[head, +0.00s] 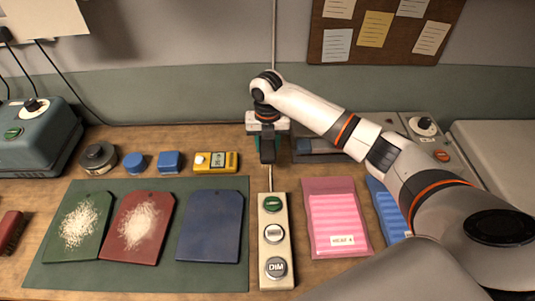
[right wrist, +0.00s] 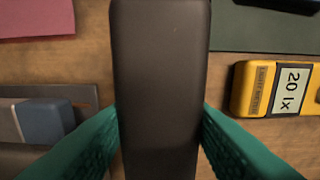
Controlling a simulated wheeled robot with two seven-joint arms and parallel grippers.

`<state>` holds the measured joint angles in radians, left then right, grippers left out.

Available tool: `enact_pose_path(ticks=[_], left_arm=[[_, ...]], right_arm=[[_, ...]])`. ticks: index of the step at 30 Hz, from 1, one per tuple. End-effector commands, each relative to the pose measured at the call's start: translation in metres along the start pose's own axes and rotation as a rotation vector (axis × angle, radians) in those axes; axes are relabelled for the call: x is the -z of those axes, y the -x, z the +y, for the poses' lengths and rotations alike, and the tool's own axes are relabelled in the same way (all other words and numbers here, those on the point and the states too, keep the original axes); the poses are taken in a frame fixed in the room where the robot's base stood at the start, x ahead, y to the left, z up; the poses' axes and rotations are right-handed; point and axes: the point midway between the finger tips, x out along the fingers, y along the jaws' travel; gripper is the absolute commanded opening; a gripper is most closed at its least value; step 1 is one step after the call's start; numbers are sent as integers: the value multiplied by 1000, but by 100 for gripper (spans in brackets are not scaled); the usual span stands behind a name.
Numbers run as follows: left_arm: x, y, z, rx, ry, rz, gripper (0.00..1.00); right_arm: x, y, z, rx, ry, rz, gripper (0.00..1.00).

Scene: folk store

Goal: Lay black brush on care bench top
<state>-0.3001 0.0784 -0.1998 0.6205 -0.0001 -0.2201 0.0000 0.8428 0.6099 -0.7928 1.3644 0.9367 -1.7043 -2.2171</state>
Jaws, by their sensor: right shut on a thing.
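My right gripper (head: 267,140) is shut on the black brush (head: 267,153), over the back middle of the wooden care bench top (head: 225,148). In the right wrist view the brush (right wrist: 160,75) is a long, plain dark block between the teal fingers of the gripper (right wrist: 160,140). Its bristles do not show, and I cannot tell whether it touches the wood. My left gripper is not in view.
A yellow light meter (head: 217,162) lies left of the brush. A switch strip (head: 274,240) stands in front, with a pink packet (head: 336,215) to its right. A green mat (head: 150,275) holds three coloured boards.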

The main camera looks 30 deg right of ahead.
Motion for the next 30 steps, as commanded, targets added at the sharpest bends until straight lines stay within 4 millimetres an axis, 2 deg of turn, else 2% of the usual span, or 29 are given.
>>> enact_pose_path(ticks=[5, 12, 23, 24, 27, 30], left_arm=[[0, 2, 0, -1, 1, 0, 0], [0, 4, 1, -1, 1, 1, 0], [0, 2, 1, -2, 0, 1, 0], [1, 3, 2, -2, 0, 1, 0], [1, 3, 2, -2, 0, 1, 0], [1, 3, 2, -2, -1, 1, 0]], right_arm=[[0, -14, 0, 0, -1, -1, 13], [-1, -43, 0, 0, -1, -1, 13], [0, -48, 0, 0, -1, 1, 13], [0, -48, 0, 0, -1, 1, 46], [0, -47, 0, 0, -1, 1, 63], [0, -47, 0, 0, -1, 1, 63]])
